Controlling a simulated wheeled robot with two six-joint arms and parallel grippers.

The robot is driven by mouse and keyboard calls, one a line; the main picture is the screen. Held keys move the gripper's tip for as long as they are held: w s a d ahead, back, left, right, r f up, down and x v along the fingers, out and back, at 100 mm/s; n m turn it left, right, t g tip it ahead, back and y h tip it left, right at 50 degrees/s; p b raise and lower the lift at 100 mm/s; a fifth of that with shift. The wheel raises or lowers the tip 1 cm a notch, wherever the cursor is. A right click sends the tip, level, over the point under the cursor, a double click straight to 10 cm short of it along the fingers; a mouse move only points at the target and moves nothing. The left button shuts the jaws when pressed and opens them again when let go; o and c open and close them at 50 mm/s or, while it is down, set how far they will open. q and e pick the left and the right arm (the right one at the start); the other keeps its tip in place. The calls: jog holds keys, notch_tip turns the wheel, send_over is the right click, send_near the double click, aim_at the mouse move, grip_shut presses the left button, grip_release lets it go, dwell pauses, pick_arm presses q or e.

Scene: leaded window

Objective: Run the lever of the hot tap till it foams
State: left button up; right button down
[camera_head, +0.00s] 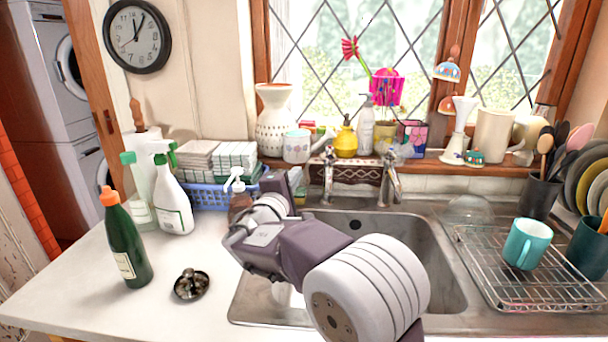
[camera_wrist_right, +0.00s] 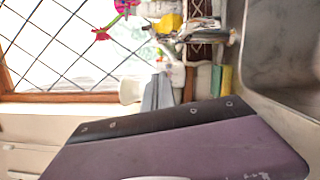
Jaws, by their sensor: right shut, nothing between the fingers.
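Two chrome taps stand behind the sink (camera_head: 440,262) in the head view: a left tap (camera_head: 328,172) and a right tap (camera_head: 391,182). I cannot tell which is the hot one. My right arm crosses the sink, and my right gripper (camera_head: 284,181) is left of the left tap, apart from it. In the right wrist view the gripper's grey fingertips (camera_wrist_right: 158,93) are shut and empty, and chrome tap parts (camera_wrist_right: 212,34) show beyond them. No foam shows in the visible part of the sink. The arm hides part of the basin. My left gripper is not in view.
A brown pump bottle (camera_head: 239,203) and a blue basket (camera_head: 208,194) of napkins stand beside my right gripper. Spray bottles (camera_head: 172,200) and a green bottle (camera_head: 125,245) are further left. A drying rack (camera_head: 530,285) with a teal mug (camera_head: 526,243) is on the right. The sill is crowded.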

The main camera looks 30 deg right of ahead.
aim_at(330, 155)
jog(key=w+d+r, duration=0.1)
jog(key=w+d, duration=0.2)
jog(key=d, duration=0.6)
jog(key=shift+w+p, duration=0.4)
jog(key=shift+p, duration=0.05)
